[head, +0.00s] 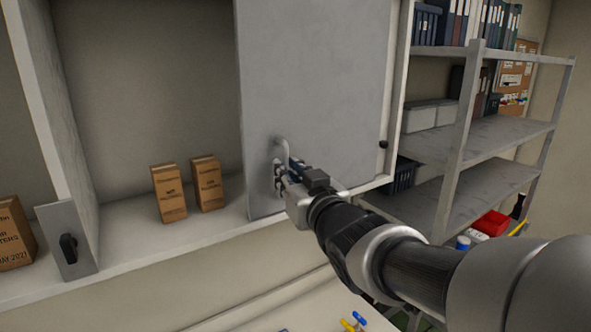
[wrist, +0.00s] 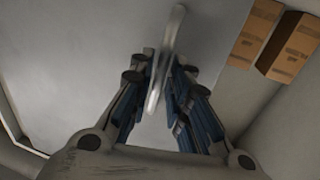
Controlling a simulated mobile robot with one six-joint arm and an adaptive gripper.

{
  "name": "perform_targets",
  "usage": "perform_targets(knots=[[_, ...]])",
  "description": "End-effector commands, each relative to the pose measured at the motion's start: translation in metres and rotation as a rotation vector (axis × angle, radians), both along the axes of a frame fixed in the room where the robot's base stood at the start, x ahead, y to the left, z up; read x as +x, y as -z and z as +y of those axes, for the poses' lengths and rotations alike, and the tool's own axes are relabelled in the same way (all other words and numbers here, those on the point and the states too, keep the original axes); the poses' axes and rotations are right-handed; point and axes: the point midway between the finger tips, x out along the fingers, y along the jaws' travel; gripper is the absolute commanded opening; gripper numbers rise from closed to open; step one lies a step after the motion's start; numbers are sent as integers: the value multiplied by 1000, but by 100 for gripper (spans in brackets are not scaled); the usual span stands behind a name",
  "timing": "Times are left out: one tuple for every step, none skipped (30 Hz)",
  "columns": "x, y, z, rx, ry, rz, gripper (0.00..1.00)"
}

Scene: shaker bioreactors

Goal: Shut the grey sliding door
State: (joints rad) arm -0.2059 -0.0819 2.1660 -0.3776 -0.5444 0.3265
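The grey sliding door (head: 315,85) covers the right part of the wall cabinet, and the compartment to its left stands open. A pale, upright bar handle (head: 283,148) is on the door near its lower left edge. It also shows in the wrist view (wrist: 171,40), running up between the fingers. My gripper (head: 280,176) is at this handle, with its fingers drawn in close on both sides of the bar. It looks shut on the handle, though the exact contact is partly hidden. The door also fills much of the wrist view (wrist: 75,60).
Two brown cartons (head: 168,193) (head: 207,184) stand on the cabinet floor in the open compartment. Another carton (head: 12,232) is at the far left, past an upright divider. A small grey panel with a black knob (head: 68,247) is at the divider's foot. A shelf rack (head: 470,150) stands at right.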

Motion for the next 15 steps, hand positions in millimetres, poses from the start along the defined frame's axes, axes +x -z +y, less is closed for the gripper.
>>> perform_targets(knots=[[6,0,3,1,-1,1,17],[9,0,4,1,0,1,17],[11,-1,5,1,0,0,17],[13,-1,5,1,0,0,17],[14,0,6,1,0,0,17],[16,0,6,0,1,0,17],[16,0,7,0,0,0,17],[17,0,7,0,0,0,17],[17,0,7,0,1,0,17],[17,0,7,0,1,-1,17],[17,0,7,0,1,-1,17],[17,0,7,0,0,-1,17],[17,0,7,0,0,-1,17],[17,0,7,0,1,-1,17],[17,0,7,0,1,-1,16]])
